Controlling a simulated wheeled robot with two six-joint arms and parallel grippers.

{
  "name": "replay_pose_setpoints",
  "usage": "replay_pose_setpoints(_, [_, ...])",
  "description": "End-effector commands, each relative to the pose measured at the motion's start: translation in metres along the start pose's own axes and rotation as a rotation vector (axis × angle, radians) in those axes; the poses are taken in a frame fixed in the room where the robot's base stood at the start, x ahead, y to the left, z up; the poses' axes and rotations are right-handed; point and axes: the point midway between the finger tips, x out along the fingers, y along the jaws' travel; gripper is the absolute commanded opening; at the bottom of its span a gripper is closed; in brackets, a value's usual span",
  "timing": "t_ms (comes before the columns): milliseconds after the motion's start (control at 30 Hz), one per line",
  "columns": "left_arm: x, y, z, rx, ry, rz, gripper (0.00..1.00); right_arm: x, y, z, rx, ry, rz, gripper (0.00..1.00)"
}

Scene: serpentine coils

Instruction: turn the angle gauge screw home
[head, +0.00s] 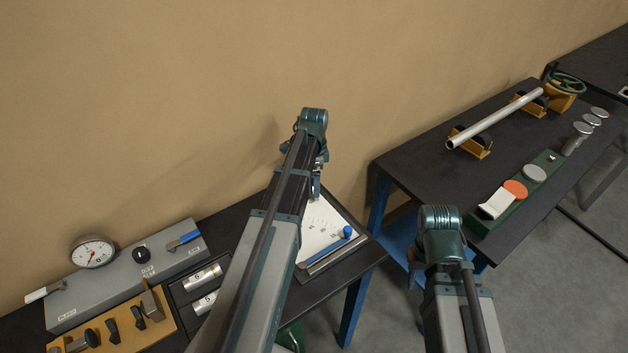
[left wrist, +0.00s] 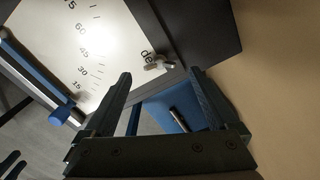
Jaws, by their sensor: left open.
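The angle gauge is a white plate (head: 318,222) with degree marks, on the near dark table; it also shows in the left wrist view (left wrist: 85,40). A blue-ended bar (head: 335,245) lies along its front side. A small metal wing-headed screw (left wrist: 158,64) sits at the plate's corner beside the "deg" print. My left gripper (left wrist: 160,77) is open, its two fingers spread on either side of the screw's line, apparently not touching it. In the head view, my left arm hides the screw. My right gripper (head: 416,270) hangs low at the right, mostly behind its own wrist.
A grey box with a dial (head: 93,252), an orange tool rack (head: 130,325) and metal cylinders (head: 203,278) stand on the near table at left. The right table (head: 430,150) carries a pipe on orange stands (head: 495,125), a green handwheel and a green block with round caps.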

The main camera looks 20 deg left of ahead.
Motion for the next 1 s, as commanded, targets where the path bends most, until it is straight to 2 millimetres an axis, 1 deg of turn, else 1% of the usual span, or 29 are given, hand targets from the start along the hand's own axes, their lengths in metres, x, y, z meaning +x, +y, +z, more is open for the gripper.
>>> replay_pose_setpoints(33, [-0.015,0.0,0.0,0.0,0.0,0.0,0.93,-0.014,0.001,0.001,0.001,0.0,0.0,0.38])
replay_pose_setpoints(600, [-0.099,-0.001,0.0,0.0,0.0,-0.001,0.93,-0.098,0.009,0.006,0.014,-0.001,-0.003,0.38])
replay_pose_setpoints(767, [-0.111,-0.001,0.0,0.0,0.0,-0.001,0.93,-0.11,0.01,0.007,0.013,-0.002,-0.003,0.38])
replay_pose_setpoints(1000, [-0.111,-0.001,0.0,0.0,-0.001,-0.001,0.93,-0.11,0.01,0.007,0.012,-0.002,-0.003,0.38])
